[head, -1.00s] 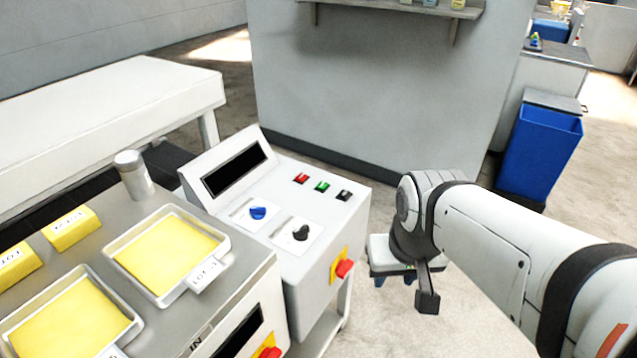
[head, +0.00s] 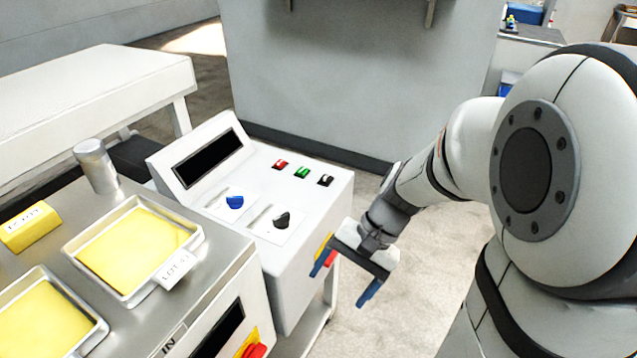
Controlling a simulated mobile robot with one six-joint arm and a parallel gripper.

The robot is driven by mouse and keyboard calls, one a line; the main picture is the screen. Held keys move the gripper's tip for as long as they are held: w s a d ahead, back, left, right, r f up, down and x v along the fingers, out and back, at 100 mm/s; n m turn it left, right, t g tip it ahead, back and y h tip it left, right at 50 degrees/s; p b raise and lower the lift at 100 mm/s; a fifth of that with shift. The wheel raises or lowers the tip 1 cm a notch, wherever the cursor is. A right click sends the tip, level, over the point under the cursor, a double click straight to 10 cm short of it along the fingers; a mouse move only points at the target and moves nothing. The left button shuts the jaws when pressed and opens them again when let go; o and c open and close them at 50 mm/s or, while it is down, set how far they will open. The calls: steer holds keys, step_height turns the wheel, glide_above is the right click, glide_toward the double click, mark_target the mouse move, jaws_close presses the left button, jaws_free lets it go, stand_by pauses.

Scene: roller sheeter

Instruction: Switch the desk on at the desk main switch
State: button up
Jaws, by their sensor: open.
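The white control desk (head: 300,230) has a dark sloped display, a blue knob, a black knob and three small buttons. On its right side face is a red switch (head: 329,258) on a yellow plate (head: 321,245), which I take as the desk main switch. It is partly hidden behind my gripper, and its setting cannot be read. My gripper (head: 342,282) is open and empty, with blue fingertips pointing down and left beside that side face. One finger overlaps the switch area in the picture; I cannot tell whether it touches.
A white table (head: 90,95) stands behind at left. Floor (head: 400,325) right of the desk is clear up to my arm.

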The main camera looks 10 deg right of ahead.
steer(key=w+f+m+y+b, duration=0.2)
steer(key=w+f+m+y, duration=0.1)
steer(key=f+m+y, duration=0.15)
steer(key=m+t+y+b, duration=0.4)
steer(key=m+t+b, duration=0.2)
steer(key=m+t, duration=0.8)
glide_toward(334, 258)
steer(key=w+a+g, duration=0.1)
steer(key=w, duration=0.1)
steer(key=shift+m, duration=0.25)
steer(key=x, duration=0.7)
steer(key=shift+a+r, duration=0.15)
steer(key=shift+a, duration=0.1)
steer(key=shift+c, duration=0.2)
